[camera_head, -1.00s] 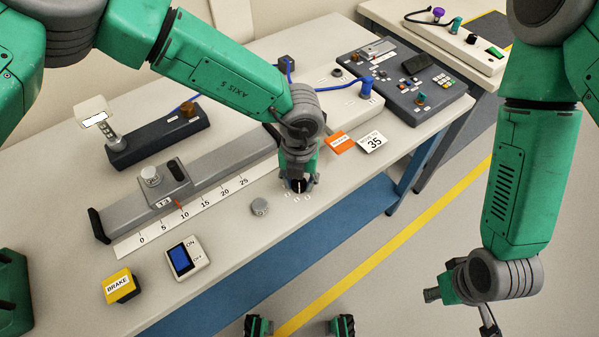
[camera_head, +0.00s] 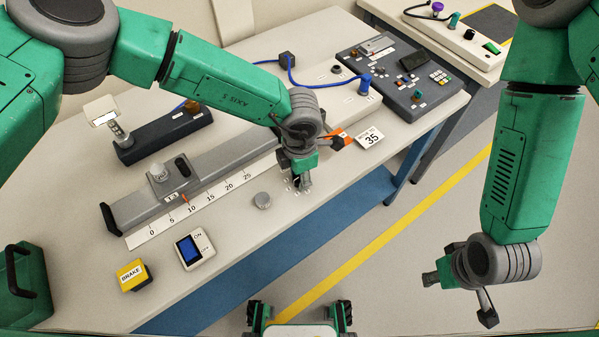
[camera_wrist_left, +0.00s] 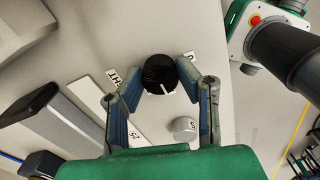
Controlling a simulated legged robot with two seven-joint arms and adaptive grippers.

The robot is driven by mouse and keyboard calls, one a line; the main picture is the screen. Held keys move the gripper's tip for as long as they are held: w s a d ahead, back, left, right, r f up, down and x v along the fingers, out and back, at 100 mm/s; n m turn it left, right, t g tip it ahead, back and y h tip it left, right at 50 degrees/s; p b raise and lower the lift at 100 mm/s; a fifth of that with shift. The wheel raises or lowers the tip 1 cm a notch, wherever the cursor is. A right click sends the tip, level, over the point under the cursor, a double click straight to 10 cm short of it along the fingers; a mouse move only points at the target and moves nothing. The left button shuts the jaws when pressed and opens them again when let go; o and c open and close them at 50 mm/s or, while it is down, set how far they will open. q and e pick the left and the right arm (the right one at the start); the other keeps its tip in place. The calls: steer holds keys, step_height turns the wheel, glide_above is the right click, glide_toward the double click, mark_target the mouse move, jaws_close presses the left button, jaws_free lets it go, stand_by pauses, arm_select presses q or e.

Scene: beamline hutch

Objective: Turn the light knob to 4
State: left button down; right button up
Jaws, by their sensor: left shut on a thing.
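The black round light knob (camera_wrist_left: 160,73) shows in the left wrist view, between the two blue-padded fingers of my left gripper (camera_wrist_left: 161,80). A white pointer line on the knob runs toward the picture's lower right. A label ending in "HT" (camera_wrist_left: 113,75) is partly hidden beside a finger. In the head view my left gripper (camera_head: 301,184) is down at the bench, shut on the knob and mostly hiding it; the dial numbers are too small to read. My right gripper (camera_head: 485,312) hangs over the floor at the right; its fingers are unclear.
A loose-looking grey round knob (camera_head: 262,200) sits close left of the left gripper. A grey rail with a scale (camera_head: 190,208), a blue-screened switch box (camera_head: 195,249) and a yellow BRAKE box (camera_head: 133,274) lie further left. An orange tag and a "35" card (camera_head: 369,138) lie behind.

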arm_select(q)
steer(key=m, duration=0.4)
steer(key=shift+w+r+m, duration=0.15)
steer(key=shift+w+m, duration=0.15)
steer(key=m, duration=0.4)
steer(key=shift+m, duration=0.3)
steer(key=m, duration=0.4)
steer(key=shift+m, duration=2.5)
steer(key=c, duration=1.2)
jaws_free()
steer(key=shift+s+d, duration=0.1)
steer(key=shift+s, duration=0.05)
